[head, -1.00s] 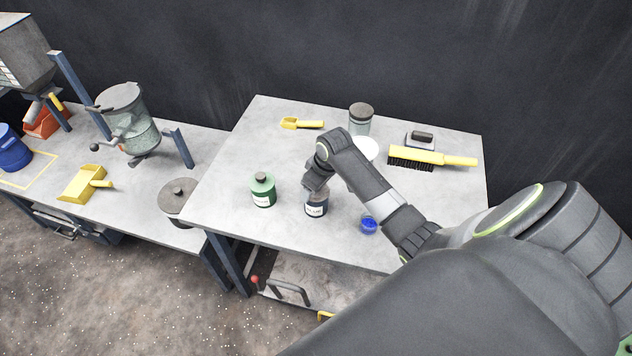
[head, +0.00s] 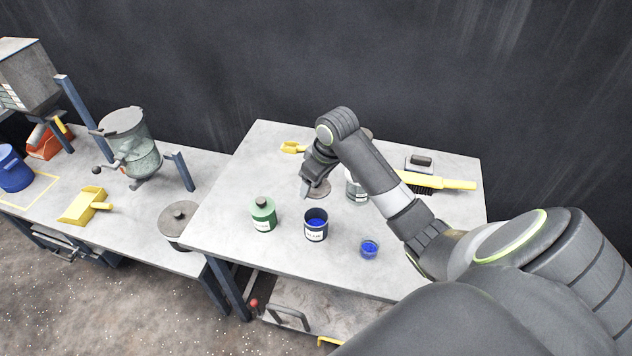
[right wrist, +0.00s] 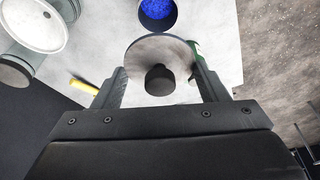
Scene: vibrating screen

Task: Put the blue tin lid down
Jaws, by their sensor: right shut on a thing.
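The blue tin lid (head: 320,189) is a round grey disc with a dark knob. My right gripper (head: 312,180) is shut on it and holds it just behind the blue tin, low near the table; whether it touches the table I cannot tell. In the right wrist view the lid (right wrist: 145,50) sits between the fingers of the gripper (right wrist: 159,80), its knob towards the camera. The blue tin (head: 316,234) stands upright and open with blue granules inside; it also shows in the right wrist view (right wrist: 157,12). My left gripper is not in view.
A pale tin (head: 356,190) is partly behind my arm. The table's left part is clear.

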